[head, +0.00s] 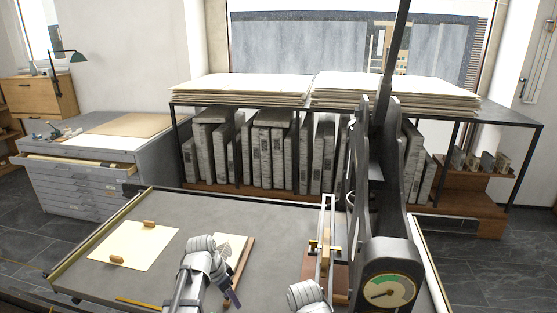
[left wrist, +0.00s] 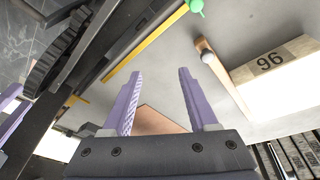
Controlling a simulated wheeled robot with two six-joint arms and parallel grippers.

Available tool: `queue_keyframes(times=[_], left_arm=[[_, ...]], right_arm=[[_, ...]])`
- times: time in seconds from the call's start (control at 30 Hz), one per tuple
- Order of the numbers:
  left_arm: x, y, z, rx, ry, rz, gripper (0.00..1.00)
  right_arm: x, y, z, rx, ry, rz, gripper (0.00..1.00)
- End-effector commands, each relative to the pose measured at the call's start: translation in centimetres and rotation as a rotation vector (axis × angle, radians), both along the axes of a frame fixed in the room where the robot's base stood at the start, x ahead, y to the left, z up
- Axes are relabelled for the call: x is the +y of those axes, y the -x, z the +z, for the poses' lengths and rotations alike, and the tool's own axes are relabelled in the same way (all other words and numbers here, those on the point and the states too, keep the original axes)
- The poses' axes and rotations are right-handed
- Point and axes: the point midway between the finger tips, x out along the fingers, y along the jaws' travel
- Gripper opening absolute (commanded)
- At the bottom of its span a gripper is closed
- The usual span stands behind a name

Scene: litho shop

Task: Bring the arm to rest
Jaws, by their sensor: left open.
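A cream sheet (head: 133,246) with two small wooden pieces lies on the table's left. A tall dark press with a gauge (head: 390,290) stands at right. A block marked 96 (left wrist: 275,65) and a wooden rod (left wrist: 222,75) show near my left fingers. Stone slabs (head: 270,150) fill the rack behind.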

Motion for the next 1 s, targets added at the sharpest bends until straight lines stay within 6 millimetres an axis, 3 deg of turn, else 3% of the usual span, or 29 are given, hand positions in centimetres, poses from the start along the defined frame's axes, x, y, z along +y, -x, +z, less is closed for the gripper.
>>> queue_keyframes(times=[0.03,0.13,0.3,0.4,0.57,0.87,1.0], left_arm=[[-2.8,3.1,0.2,0.045,-0.031,0.033,0.59],[-6.2,7.2,0.2,0.117,-0.106,0.141,0.59],[-9.4,13.0,0.5,0.171,-0.229,0.316,0.59],[-10.3,15.1,0.7,0.175,-0.278,0.391,0.59],[-10.8,16.5,0.8,0.17,-0.315,0.456,0.59],[-10.8,16.5,0.8,0.171,-0.319,0.467,0.59],[-10.8,16.5,0.8,0.171,-0.317,0.467,0.5]], right_arm=[[0.0,0.0,0.4,0.0,0.0,0.0,0.5],[0.0,0.0,0.8,0.0,0.0,0.0,0.5],[0.0,0.0,1.2,0.0,0.0,0.0,0.5],[0.0,0.0,1.3,0.0,0.0,0.0,0.5],[0.0,0.0,1.4,0.0,0.0,0.0,0.5],[0.0,0.0,1.4,0.0,0.0,0.0,0.5],[0.0,0.0,1.4,0.0,0.0,0.0,0.5]])
